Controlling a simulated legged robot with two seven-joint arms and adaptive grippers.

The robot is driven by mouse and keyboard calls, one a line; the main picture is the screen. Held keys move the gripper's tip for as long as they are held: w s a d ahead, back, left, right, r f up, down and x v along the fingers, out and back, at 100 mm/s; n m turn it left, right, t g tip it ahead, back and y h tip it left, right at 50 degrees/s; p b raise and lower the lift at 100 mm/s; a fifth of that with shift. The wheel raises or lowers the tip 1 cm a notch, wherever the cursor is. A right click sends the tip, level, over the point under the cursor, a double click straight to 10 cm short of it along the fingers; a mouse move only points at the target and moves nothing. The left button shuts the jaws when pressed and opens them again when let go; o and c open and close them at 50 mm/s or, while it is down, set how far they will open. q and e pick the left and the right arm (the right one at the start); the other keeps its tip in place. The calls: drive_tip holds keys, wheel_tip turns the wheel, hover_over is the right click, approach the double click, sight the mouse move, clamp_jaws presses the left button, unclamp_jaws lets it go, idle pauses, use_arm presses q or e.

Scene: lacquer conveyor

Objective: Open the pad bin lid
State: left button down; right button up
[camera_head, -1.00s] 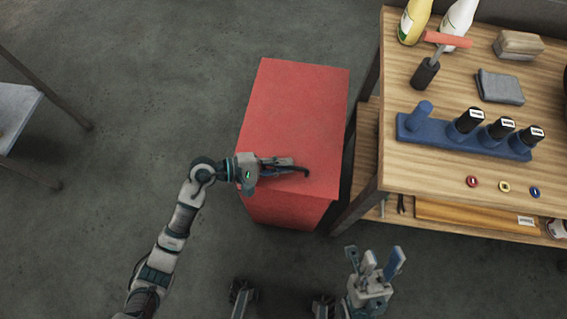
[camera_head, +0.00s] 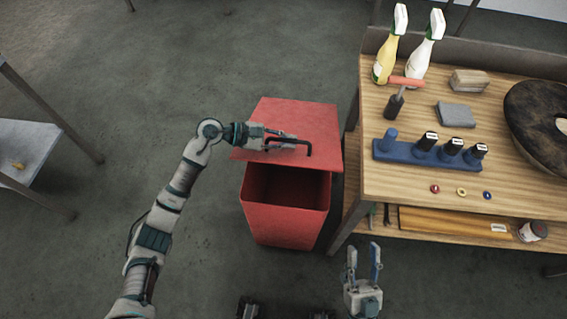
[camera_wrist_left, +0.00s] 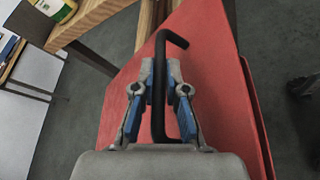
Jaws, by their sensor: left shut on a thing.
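The red pad bin (camera_head: 284,218) stands on the floor left of the workbench. Its red lid (camera_head: 298,117) is raised at the front, and the dark inside of the bin shows below the lid's front edge. My left gripper (camera_head: 285,142) is shut on the lid's black handle (camera_head: 309,149). The left wrist view shows the handle (camera_wrist_left: 158,85) between the two blue-padded fingers, with the red lid (camera_wrist_left: 205,60) behind. My right gripper (camera_head: 363,264) is open and empty, in front of the bin and to its right, fingers pointing up.
The wooden workbench (camera_head: 400,187) stands close on the bin's right. It bears spray bottles (camera_head: 421,45), a blue holder (camera_head: 408,153) with dark bottles, and a large dark round pad (camera_head: 540,115). A pale table (camera_head: 25,145) is at the far left. The floor between is clear.

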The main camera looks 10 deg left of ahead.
use_arm(q)
drive_tip(key=w+r+n+g, duration=0.1)
drive_tip(key=w+r, duration=0.3)
drive_tip(key=r, duration=0.2)
drive_tip(key=shift+w, duration=0.2)
drive_tip(key=c, duration=1.2)
unclamp_jaws()
drive_tip(key=v, duration=1.2)
drive_tip(key=shift+w, duration=0.1)
